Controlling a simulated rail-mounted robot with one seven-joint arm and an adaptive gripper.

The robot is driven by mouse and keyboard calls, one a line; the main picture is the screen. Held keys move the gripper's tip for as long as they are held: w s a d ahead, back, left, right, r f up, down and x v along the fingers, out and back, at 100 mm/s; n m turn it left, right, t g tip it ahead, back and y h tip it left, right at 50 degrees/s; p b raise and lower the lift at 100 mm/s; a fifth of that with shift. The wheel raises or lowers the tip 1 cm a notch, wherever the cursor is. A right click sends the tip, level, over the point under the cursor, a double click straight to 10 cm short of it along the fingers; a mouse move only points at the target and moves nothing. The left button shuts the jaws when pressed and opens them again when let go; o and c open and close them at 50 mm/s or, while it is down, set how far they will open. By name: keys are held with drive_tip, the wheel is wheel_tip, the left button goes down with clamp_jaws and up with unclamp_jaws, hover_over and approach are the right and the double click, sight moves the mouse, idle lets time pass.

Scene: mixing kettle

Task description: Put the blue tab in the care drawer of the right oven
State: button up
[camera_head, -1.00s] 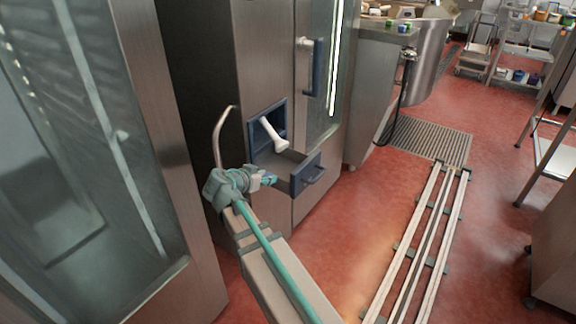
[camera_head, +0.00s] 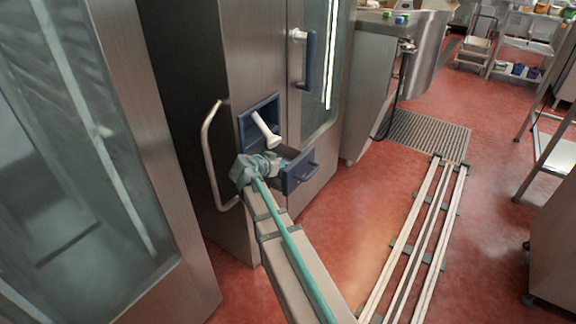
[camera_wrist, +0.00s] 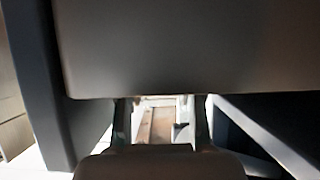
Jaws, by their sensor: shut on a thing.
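The care drawer (camera_head: 302,171) of the right oven (camera_head: 250,60) stands pulled out, its dark blue-grey front and handle facing right. My gripper (camera_head: 279,164) is at the drawer's left side, close to its open top. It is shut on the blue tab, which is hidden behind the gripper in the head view. I cannot tell from the head view whether the gripper touches the drawer. In the wrist view, the two fingers (camera_wrist: 161,125) frame a bright strip. A large dark grey surface fills the top, and I cannot make out the tab.
A white spout-like piece (camera_head: 265,130) slants out of the blue-framed opening (camera_head: 246,128) just above the drawer. A curved metal handle (camera_head: 207,150) stands left of my gripper. Another glass-doored oven (camera_head: 60,170) is at the left. Floor rails (camera_head: 415,245) run at the right.

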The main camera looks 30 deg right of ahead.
drive_tip(key=x, duration=0.4)
drive_tip(key=shift+f, duration=0.2)
drive_tip(key=shift+w+d+f, duration=0.15)
drive_tip(key=shift+d+f, duration=0.05)
drive_tip(key=shift+f, duration=0.05)
drive_tip(key=shift+f+b, duration=0.15)
drive_tip(key=shift+b, duration=0.35)
drive_tip(key=o, duration=0.8)
